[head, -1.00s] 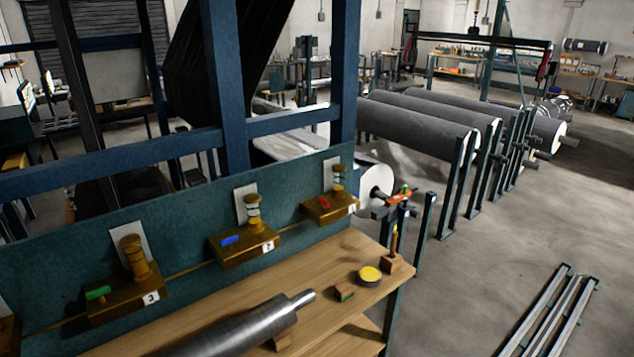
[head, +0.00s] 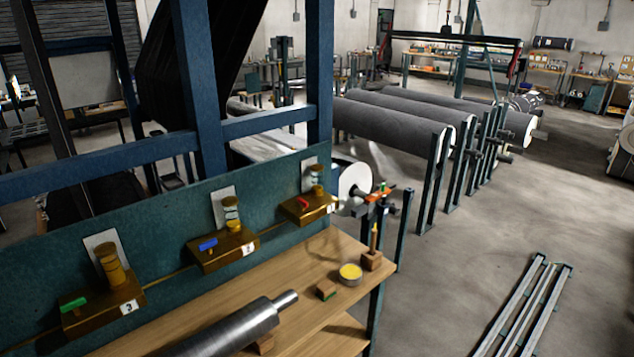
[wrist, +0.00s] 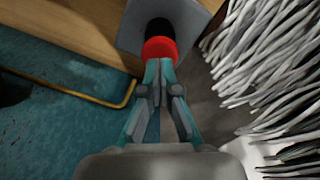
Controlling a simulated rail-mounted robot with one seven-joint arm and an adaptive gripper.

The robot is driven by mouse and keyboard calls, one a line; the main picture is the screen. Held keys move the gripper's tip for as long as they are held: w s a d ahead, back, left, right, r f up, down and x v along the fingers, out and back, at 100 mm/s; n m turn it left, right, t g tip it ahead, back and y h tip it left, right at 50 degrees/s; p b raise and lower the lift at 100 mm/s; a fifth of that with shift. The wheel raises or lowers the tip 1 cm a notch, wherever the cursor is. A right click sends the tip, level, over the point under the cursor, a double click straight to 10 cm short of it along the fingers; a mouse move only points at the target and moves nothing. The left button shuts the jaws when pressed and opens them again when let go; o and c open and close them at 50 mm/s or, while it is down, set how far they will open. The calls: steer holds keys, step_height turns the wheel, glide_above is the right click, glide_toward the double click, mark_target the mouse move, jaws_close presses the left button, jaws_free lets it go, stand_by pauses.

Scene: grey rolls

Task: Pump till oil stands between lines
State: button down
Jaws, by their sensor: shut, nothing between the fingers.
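In the wrist view my gripper (wrist: 162,65) is shut and empty. Its fingertips are at the edge of a round red knob (wrist: 160,48) with a black part behind it, over a grey plate (wrist: 130,30); contact is unclear. In the head view three brass blocks hang on the teal panel: block 1 (head: 310,212) with a red lever (head: 303,203), block 2 (head: 222,250) with a blue lever (head: 208,245), and block 3 (head: 100,312) with a green lever (head: 73,304). Each carries a sight glass; the oil levels and lines are too small to read. My gripper is not discernible there.
The wooden bench (head: 330,250) holds a steel roller (head: 235,325), a yellow-topped tin (head: 350,272) and small wooden blocks. A brass pipe (wrist: 100,100) runs along the teal panel. Pale strands (wrist: 265,60) lie close right of my gripper.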

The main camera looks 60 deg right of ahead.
steer(key=shift+f, duration=0.2)
steer(key=shift+f+b, duration=0.75)
steer(key=shift+f, duration=1.85)
steer(key=shift+r, duration=0.15)
steer(key=shift+r+p, duration=1.7)
steer(key=shift+r, duration=2.45)
